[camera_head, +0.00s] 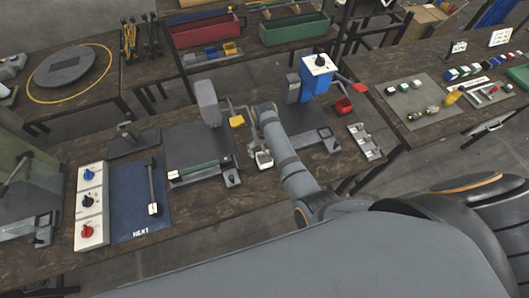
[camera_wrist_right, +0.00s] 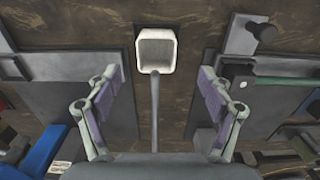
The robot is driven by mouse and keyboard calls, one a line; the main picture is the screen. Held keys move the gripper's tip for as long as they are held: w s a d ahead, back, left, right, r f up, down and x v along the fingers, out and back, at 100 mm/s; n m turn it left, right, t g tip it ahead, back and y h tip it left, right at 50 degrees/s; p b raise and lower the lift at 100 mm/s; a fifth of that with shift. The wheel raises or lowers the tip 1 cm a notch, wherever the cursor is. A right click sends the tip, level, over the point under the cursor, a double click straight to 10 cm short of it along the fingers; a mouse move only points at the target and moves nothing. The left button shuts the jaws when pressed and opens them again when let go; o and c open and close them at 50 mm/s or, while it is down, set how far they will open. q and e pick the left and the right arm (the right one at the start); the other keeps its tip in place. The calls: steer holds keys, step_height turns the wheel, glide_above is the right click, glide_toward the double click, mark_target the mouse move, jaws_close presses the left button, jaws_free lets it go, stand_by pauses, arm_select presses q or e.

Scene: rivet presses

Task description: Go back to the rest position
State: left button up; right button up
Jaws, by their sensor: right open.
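My right arm reaches over the work table in the head view. Its gripper (camera_head: 250,128) is partly hidden by my own wrist. In the right wrist view the gripper (camera_wrist_right: 158,85) is open, with its two fingers wide apart and nothing between the tips held. A white square cup (camera_wrist_right: 156,50) with a grey stem lies beyond the fingers, in the strip between two dark press plates. The cup also shows in the head view (camera_head: 264,160), just below my gripper. Whether it touches the table is hard to tell. My left gripper is not in view.
A grey press (camera_head: 207,103) with a green bar (camera_head: 198,171) stands left of my arm. A blue-and-white press (camera_head: 317,75) stands right. A switch panel (camera_head: 89,205) and blue mat (camera_head: 135,200) lie left.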

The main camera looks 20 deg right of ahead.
steer(key=shift+r, duration=0.15)
steer(key=shift+d, duration=0.1)
steer(key=s+d+r+t, duration=0.2)
steer(key=s+d, duration=0.6)
steer(key=s+d+r+t+h, duration=0.1)
steer(key=s+d+r+t, duration=0.1)
steer(key=s+r, duration=0.8)
steer(key=s+d+f+g+b, duration=0.15)
steer(key=f+b, duration=0.25)
steer(key=f, duration=1.4)
steer(key=s+d+f+b, duration=0.15)
steer(key=f+b, duration=0.25)
steer(key=f, duration=1.4)
arm_select(q)
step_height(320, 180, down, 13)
steer(key=b, duration=0.5)
arm_select(e)
steer(key=s+f+g, duration=0.1)
steer(key=s+f, duration=1.7)
steer(key=f, duration=0.1)
steer(key=shift+d+f, duration=0.15)
steer(key=shift+d, duration=0.1)
